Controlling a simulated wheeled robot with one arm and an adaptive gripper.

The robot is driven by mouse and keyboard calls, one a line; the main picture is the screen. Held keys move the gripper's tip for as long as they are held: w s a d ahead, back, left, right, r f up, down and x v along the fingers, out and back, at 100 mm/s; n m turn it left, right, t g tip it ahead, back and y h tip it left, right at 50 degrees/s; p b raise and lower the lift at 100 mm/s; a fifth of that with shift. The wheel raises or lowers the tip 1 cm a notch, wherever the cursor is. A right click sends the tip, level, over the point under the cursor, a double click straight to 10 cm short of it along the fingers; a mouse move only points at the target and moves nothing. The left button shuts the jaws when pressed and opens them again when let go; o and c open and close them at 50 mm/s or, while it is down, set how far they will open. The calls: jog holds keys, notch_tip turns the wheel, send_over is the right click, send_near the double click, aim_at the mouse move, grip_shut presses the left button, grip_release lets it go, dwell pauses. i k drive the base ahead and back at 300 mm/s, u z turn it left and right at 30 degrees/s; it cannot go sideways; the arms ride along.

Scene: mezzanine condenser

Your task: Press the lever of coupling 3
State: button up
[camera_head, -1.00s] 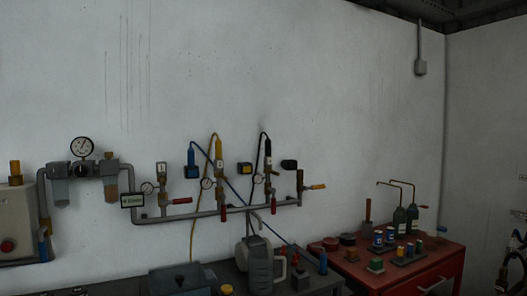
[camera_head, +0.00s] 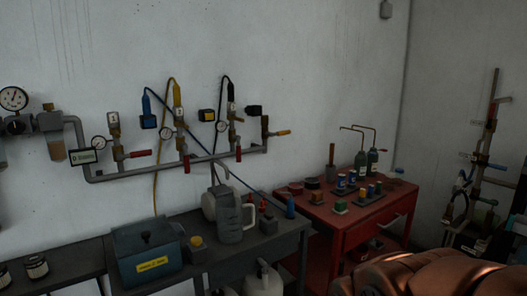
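A grey pipe manifold (camera_head: 165,168) on the white wall carries a row of brass couplings with small number tags, which are hard to read. The third from the left, probably coupling 3 (camera_head: 231,117), has a black hose (camera_head: 227,84) at its top, a gauge (camera_head: 221,126) to its left and a red handle (camera_head: 238,154) below. Its lever is too small to tell apart. The middle coupling (camera_head: 179,115) has a yellow hose. The left coupling (camera_head: 114,125) shows no hose. My gripper is not in view.
A dark bench (camera_head: 255,242) below the manifold holds a blue-grey box (camera_head: 146,254) and a grey jug (camera_head: 229,222). A red cabinet (camera_head: 340,222) with bottles and small blocks stands right of it.

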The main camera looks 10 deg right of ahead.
aim_at(238, 147)
jog(key=k, duration=0.5)
jog(key=z, duration=1.1)
jog(key=i, duration=0.8)
jog(key=u, duration=2.35)
jog(key=i, duration=0.3)
jog(key=u, duration=0.1)
